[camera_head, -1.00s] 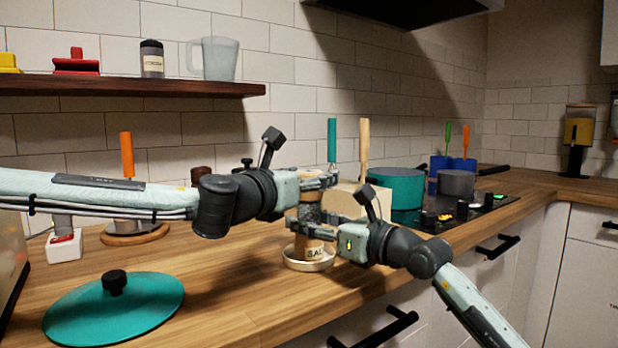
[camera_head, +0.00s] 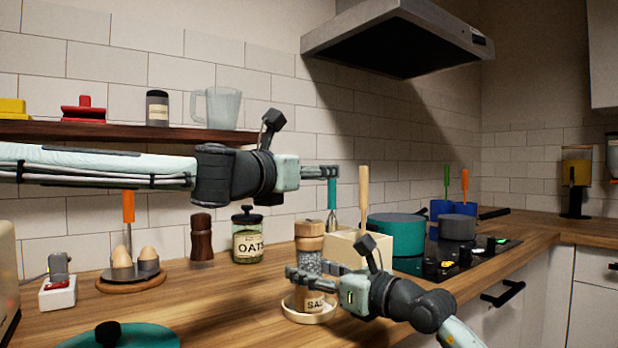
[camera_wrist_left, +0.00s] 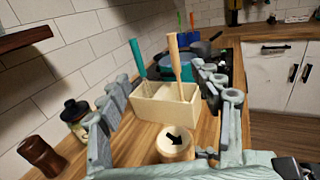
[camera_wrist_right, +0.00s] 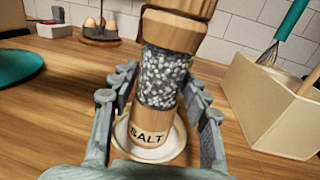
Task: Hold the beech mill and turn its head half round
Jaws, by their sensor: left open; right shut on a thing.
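The beech mill (camera_head: 309,262) stands upright in a shallow pale dish (camera_head: 289,309). It has a clear middle full of white grains and a SALT label, which faces the right wrist camera (camera_wrist_right: 148,136). My right gripper (camera_head: 297,275) is shut on the mill's body, one finger on each side in the right wrist view. The wooden head (camera_head: 310,229) is free of both grippers. A black arrow (camera_wrist_left: 175,139) on its top points toward the lower right in the left wrist view. My left gripper (camera_head: 332,173) is open and empty, above the mill.
A cream utensil box (camera_head: 345,247) stands just behind and right of the mill. An oats jar (camera_head: 247,246) and a dark mill (camera_head: 201,240) stand behind to the left. A teal lid (camera_head: 125,336) lies front left. The hob with a teal pot (camera_head: 397,236) is to the right.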

